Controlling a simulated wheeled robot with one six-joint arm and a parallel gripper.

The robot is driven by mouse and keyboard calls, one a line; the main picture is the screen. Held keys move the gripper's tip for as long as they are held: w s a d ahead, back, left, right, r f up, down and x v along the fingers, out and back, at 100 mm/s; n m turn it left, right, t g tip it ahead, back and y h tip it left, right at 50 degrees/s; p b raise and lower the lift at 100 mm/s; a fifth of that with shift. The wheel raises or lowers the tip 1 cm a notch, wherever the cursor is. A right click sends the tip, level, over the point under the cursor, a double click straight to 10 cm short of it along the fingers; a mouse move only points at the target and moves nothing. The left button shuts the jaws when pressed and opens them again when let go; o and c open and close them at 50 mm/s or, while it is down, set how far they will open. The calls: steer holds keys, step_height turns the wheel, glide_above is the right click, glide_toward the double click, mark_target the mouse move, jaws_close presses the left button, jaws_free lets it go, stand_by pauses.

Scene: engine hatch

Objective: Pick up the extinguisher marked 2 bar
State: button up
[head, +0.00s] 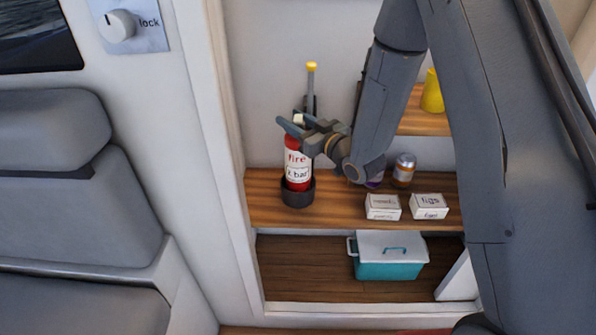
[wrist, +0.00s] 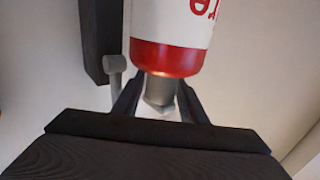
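The extinguisher (head: 298,165) is a red cylinder with a white label reading "fire" and, partly legible, "2 bar". It stands upright in a dark round holder (head: 298,193) on the wooden shelf. My gripper (head: 297,133) is at its top, with a finger on either side of the neck. In the wrist view the extinguisher (wrist: 180,55) appears inverted, its grey neck between the fingers of my gripper (wrist: 160,95). The fingers look spread, and I see no firm closing on the neck. My gripper partly hides the extinguisher's top in the head view.
A yellow-topped grey object (head: 311,85) stands behind the extinguisher. A jar (head: 404,170) and two small boxes, one marked figs (head: 429,206), are on the shelf to the right. A teal cooler (head: 391,268) is below. The cabinet's left frame (head: 215,150) is close by.

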steer(key=shift+x, duration=0.8)
steer(key=shift+c, duration=0.2)
jaws_close()
steer(key=shift+r, duration=0.1)
